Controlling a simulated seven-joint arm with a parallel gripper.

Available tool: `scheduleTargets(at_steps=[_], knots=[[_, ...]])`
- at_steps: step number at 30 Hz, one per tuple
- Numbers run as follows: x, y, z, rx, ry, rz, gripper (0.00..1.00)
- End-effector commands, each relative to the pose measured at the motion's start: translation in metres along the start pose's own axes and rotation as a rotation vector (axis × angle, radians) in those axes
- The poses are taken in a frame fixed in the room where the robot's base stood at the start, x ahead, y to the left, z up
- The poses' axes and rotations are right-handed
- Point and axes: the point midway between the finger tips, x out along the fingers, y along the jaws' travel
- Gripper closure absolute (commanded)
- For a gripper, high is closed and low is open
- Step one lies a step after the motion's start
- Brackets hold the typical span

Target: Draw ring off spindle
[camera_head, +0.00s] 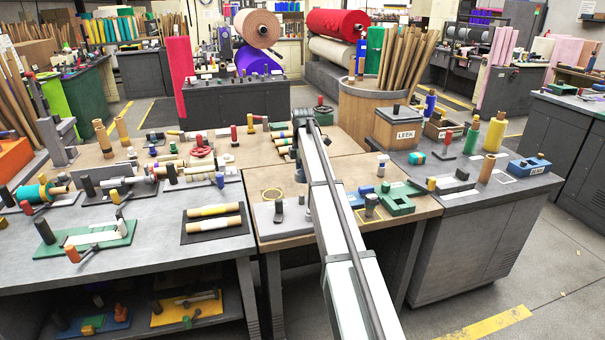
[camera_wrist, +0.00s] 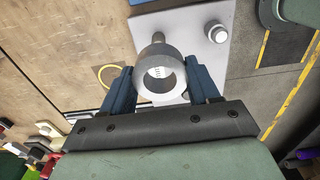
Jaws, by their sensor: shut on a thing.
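A grey ring (camera_wrist: 145,68) with a pale round opening sits between the two blue fingers of my gripper (camera_wrist: 160,88) in the wrist view. The fingers are shut on its sides. A brownish spindle (camera_wrist: 158,39) shows just beyond the ring, above it in the picture. No spindle shows through the ring's opening; I cannot tell whether the ring's far end overlaps the spindle. The spindle stands on a grey plate (camera_wrist: 190,28). In the head view my gripper (camera_head: 300,176) points down over this plate (camera_head: 262,222); the ring is not clear there.
A short white-topped peg (camera_wrist: 218,34) stands on the same plate. A yellow circle (camera_head: 271,194) marks bare wooden tabletop beside the plate. A green block (camera_head: 397,200) and small parts lie to the right. A dark tray with two rolls (camera_head: 213,210) lies to the left.

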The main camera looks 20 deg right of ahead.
Motion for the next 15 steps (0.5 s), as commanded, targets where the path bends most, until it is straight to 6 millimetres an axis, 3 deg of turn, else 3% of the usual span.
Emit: scheduleTargets(at_steps=[15], knots=[[0.0053, -0.0001, 0.0000, 0.000, 0.000, 0.000, 1.00]])
